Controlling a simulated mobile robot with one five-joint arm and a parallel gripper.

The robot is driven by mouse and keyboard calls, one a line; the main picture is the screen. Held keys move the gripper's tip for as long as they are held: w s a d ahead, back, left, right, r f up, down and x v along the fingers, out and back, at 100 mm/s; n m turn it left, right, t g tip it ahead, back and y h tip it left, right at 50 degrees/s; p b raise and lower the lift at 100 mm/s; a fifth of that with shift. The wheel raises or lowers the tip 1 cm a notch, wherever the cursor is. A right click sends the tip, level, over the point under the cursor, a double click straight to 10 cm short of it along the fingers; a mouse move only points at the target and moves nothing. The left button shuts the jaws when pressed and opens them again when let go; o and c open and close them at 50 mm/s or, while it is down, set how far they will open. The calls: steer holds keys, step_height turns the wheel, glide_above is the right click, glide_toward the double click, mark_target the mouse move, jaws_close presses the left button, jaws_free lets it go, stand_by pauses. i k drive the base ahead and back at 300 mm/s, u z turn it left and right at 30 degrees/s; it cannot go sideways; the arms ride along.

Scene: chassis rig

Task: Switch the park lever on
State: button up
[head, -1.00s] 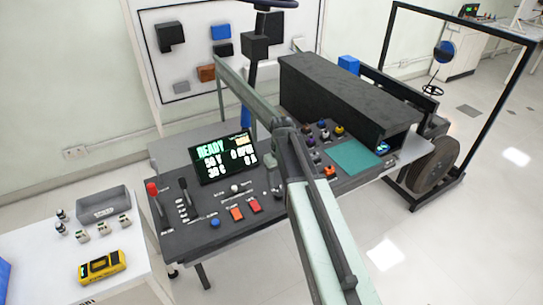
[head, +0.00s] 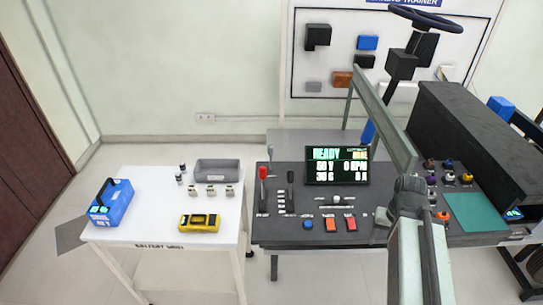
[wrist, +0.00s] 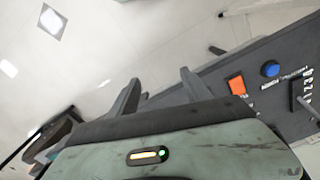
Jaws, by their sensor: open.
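The dark control panel (head: 300,235) carries a lever with a red knob (head: 263,172) at its left end and a black lever (head: 290,178) just right of it. Both stand upright; their labels are too small to read, so I cannot tell which is the park lever. In the wrist view my gripper (wrist: 158,88) is open and empty, its two fingers apart. Part of the panel (wrist: 255,110) shows to its right, with an orange switch (wrist: 236,85), a blue button (wrist: 270,69) and a black lever (wrist: 300,95). My fingers touch none of these.
A display (head: 336,165) reading READY stands on the panel. Left is a white trolley (head: 150,225) with a yellow meter (head: 199,222), a blue case (head: 111,203) and a grey bin (head: 219,172). A steering wheel (head: 426,18) and dark housing (head: 480,130) stand right.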

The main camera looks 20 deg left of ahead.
mark_target(262, 171)
steer(key=z, duration=0.6)
steer(key=k, duration=1.25)
steer(key=u, duration=1.2)
steer(key=i, duration=1.5)
